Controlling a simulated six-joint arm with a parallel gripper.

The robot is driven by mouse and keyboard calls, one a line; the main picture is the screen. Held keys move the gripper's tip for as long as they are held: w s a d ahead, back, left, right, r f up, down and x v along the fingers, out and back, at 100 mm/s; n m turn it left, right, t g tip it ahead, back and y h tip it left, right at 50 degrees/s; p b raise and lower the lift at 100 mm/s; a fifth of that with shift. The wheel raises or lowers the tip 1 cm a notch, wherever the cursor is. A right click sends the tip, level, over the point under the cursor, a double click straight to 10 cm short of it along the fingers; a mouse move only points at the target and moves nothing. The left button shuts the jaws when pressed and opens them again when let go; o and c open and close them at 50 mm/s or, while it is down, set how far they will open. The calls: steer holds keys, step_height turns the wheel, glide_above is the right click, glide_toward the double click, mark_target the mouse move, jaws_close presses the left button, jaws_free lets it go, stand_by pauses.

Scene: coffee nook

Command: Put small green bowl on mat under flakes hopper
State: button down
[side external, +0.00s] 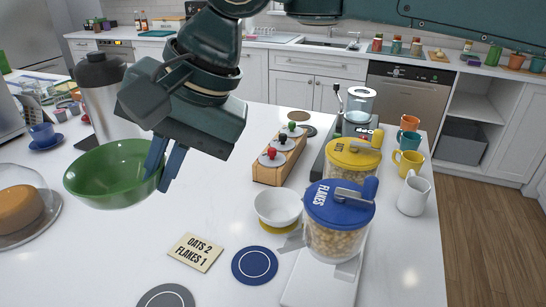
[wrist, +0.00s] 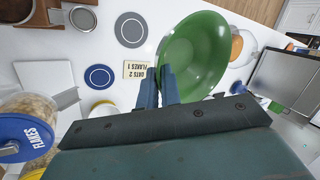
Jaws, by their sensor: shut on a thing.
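My gripper (side external: 161,176) is shut on the rim of a green bowl (side external: 112,175) and holds it upright or nearly so above the counter, at the left. In the wrist view the bowl (wrist: 205,50) hangs off the right side of the fingers (wrist: 159,85). The flakes hopper (side external: 338,222) has a blue lid and stands at the counter's front right. A round blue mat (side external: 254,274) with a white ring lies bare on the counter to the left of the hopper; it also shows in the wrist view (wrist: 99,78).
A white bowl (side external: 278,208) sits on a yellow mat beside the yellow-lidded oats hopper (side external: 352,160). A card reading "OATS 2 FLAKES 1" (side external: 195,253) and a grey round mat (side external: 165,300) lie in front. A domed cake (side external: 22,210) stands left; mugs (side external: 408,160) stand right.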

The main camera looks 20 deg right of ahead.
steer(key=shift+s+a+f, duration=0.15)
steer(key=shift+f, duration=0.7)
steer(key=shift+s+a+f, duration=0.1)
steer(key=shift+a+f, duration=0.05)
steer(key=shift+f, duration=0.65)
steer(key=shift+s+a+f, duration=0.15)
steer(key=shift+f, duration=0.7)
step_height(320, 180, down, 16)
steer(key=shift+r, duration=0.15)
steer(key=shift+f, duration=1.9)
steer(key=shift+f, duration=0.2)
steer(key=c, duration=1.6)
jaws_free()
